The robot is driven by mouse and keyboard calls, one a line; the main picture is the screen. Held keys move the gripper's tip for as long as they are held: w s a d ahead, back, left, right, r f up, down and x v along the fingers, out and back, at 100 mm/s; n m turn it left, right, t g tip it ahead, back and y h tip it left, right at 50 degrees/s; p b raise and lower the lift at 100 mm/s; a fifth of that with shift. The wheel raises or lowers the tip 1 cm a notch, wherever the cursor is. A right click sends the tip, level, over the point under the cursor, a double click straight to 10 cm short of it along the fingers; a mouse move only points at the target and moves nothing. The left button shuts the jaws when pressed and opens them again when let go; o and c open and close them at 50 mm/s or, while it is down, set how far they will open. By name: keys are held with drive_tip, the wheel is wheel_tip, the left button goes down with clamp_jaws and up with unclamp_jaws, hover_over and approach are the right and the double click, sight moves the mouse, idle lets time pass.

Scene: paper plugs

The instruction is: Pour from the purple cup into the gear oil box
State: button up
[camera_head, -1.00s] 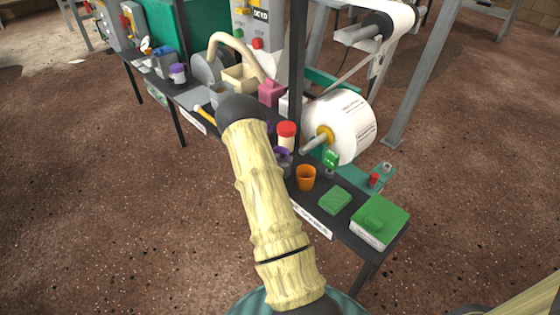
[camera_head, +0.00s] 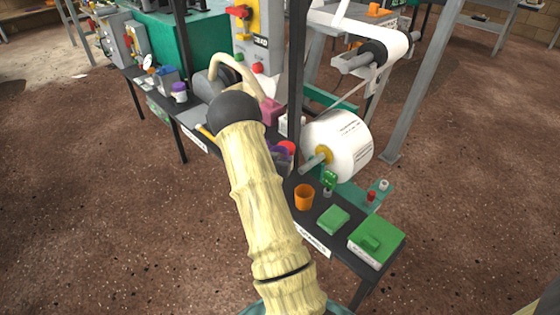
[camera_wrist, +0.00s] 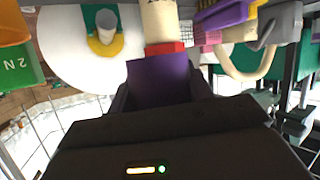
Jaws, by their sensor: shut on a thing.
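The purple cup (camera_wrist: 160,78) is held between the dark fingers of my gripper (camera_wrist: 160,92) in the wrist view. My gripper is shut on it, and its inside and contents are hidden. In the head view my arm hides most of the gripper; a bit of purple (camera_head: 279,154) shows just right of the arm, in front of a red-capped bottle (camera_head: 289,146). The bottle's cream body (camera_wrist: 160,20) stands just beyond the cup in the wrist view. I cannot tell which container is the gear oil box.
An orange cup (camera_head: 304,196), a small green block (camera_head: 332,219) and a green-topped box (camera_head: 376,243) stand on the dark bench's near end. A big white paper roll (camera_head: 345,140) is behind. A pink container (camera_head: 271,112) and a purple-lidded jar (camera_head: 179,91) stand farther left.

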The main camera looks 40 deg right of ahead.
idle(0.3)
drive_tip(key=a+f+n+t+y, duration=0.2)
drive_tip(key=a+f+n+y, duration=0.1)
drive_tip(key=a, duration=0.8)
drive_tip(key=w+a+f+n+t+y, duration=0.1)
drive_tip(key=a+f+n+t+y, duration=0.1)
drive_tip(key=a, duration=1)
drive_tip(key=w+a+f+n+t+y, duration=0.1)
drive_tip(key=a+f+n+y, duration=0.3)
drive_tip(key=a, duration=0.8)
drive_tip(key=shift+w+f+n+t+y+p, duration=0.15)
drive_tip(key=shift+f+n+t+y+p, duration=0.35)
drive_tip(key=shift+n+y, duration=0.7)
drive_tip(key=shift+r, duration=0.15)
